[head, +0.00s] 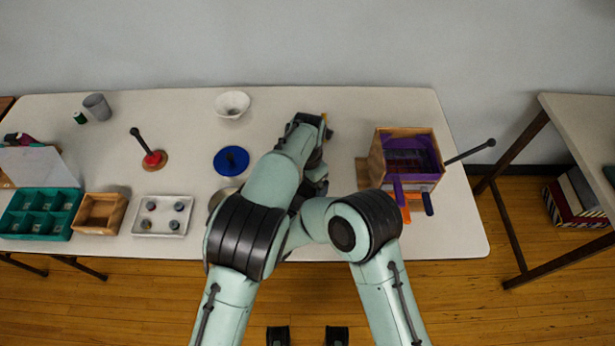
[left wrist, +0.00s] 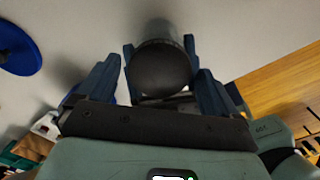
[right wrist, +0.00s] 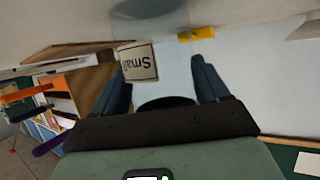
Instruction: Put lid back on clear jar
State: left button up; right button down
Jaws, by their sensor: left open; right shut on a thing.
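The clear jar (left wrist: 158,32) shows in the left wrist view as a greyish see-through cylinder. A dark round lid (left wrist: 162,70) covers its near end; I cannot tell whether it is seated. My left gripper (left wrist: 155,82) is open, with a finger on each side of the lid. My right gripper (right wrist: 160,80) is shut on the jar, whose label (right wrist: 139,62), reading "Smal", appears upside down in the right wrist view. In the head view my arms hide the jar, the lid and most of the right gripper.
A wooden box (head: 378,160) with purple lining stands to the right. Trays, including a white one (head: 140,224), fill the left. The table's back right is clear.

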pick_arm(q)
jog(key=c, duration=1.1)
jog(key=m, duration=0.3)
jog(key=o, duration=1.2)
jog(key=shift+r, duration=2.25)
